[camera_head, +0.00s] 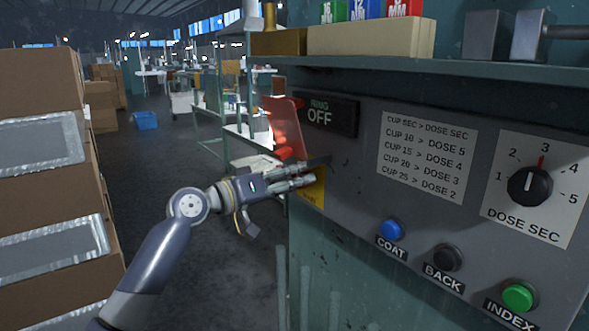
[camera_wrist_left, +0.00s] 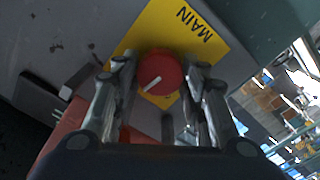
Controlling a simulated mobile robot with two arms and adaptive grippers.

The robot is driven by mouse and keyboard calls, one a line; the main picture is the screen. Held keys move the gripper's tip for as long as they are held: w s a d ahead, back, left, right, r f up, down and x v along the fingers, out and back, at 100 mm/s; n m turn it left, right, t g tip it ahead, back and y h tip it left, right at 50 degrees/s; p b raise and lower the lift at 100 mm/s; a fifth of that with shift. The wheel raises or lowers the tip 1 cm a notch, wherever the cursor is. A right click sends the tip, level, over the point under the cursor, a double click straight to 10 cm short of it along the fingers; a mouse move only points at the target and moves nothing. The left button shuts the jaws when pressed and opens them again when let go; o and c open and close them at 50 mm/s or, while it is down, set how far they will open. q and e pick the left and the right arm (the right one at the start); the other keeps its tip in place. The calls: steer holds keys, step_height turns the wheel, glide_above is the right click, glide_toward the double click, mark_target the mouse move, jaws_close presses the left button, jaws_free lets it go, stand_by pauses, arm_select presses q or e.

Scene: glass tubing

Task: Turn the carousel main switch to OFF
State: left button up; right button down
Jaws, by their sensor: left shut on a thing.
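The main switch is a round red knob (camera_wrist_left: 160,74) with a white pointer line, on a yellow plate (camera_wrist_left: 186,36) marked MAIN. In the left wrist view the two fingers of my left gripper (camera_wrist_left: 160,88) are shut on the knob, one on each side. The white line lies at a slant to the fingers. In the head view my left gripper (camera_head: 312,173) reaches the yellow plate (camera_head: 316,190) at the left edge of the panel, and hides the knob there. My right gripper is not in view.
The grey panel (camera_head: 360,190) carries a display (camera_head: 320,114) reading RING OFF, a dose dial (camera_head: 530,186), and blue (camera_head: 392,229), black (camera_head: 447,258) and green (camera_head: 517,296) buttons. A raised red clear cover (camera_head: 283,128) stands beside the gripper. Cardboard boxes (camera_head: 40,95) stand left.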

arm_select(q)
steer(key=n+p, duration=0.5)
steer(key=n, duration=0.1)
steer(key=shift+w, duration=0.1)
steer(key=n+p, duration=0.1)
steer(key=n, duration=0.1)
steer(key=n+p, duration=0.2)
steer(key=shift+f+n, duration=0.2)
steer(key=shift+n, duration=0.2)
steer(key=o, duration=1)
steer(key=shift+a, duration=0.1)
steer(key=shift+v, duration=3.95)
steer(key=shift+f, duration=0.1)
